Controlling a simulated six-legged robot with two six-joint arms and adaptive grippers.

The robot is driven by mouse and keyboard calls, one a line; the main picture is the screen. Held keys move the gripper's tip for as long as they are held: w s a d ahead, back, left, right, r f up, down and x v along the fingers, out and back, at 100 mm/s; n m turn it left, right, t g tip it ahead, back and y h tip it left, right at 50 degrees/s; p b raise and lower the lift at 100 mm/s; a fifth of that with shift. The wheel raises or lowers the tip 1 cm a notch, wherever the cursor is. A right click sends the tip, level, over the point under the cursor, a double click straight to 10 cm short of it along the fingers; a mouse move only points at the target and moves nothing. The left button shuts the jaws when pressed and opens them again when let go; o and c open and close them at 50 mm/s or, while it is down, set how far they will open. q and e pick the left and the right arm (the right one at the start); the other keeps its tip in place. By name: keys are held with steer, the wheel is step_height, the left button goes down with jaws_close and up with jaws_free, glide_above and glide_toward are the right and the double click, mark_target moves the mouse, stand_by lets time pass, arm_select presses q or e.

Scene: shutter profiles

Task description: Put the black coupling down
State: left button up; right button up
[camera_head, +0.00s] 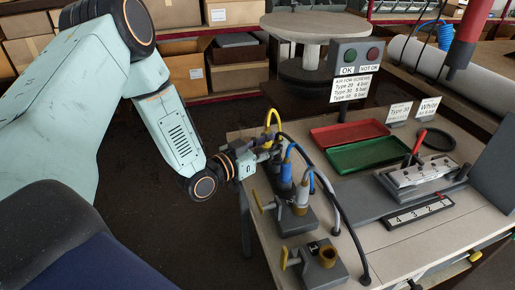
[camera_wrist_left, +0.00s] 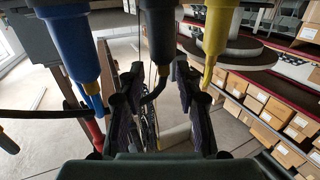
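The black coupling (camera_wrist_left: 161,35) stands between the blue coupling (camera_wrist_left: 68,40) and the yellow coupling (camera_wrist_left: 219,35) in the left wrist view. In the head view my left gripper (camera_head: 262,152) is at the left edge of the bench, among the couplings, and largely hides the black one. The blue coupling (camera_head: 286,174) is just in front of it. My right gripper is not in view.
Holders with brass valves (camera_head: 298,222) line the bench's left edge, with hoses looping close by. Red (camera_head: 348,128) and green (camera_head: 365,154) trays lie behind. A clamp fixture (camera_head: 415,176) and a sign post (camera_head: 355,65) stand further right and back.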

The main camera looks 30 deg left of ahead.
arm_select(q)
steer(key=p+v, duration=0.4)
steer(key=v, duration=0.7)
steer(key=shift+s, duration=0.3)
steer(key=shift+a+r, duration=0.1)
steer(key=shift+a, duration=0.05)
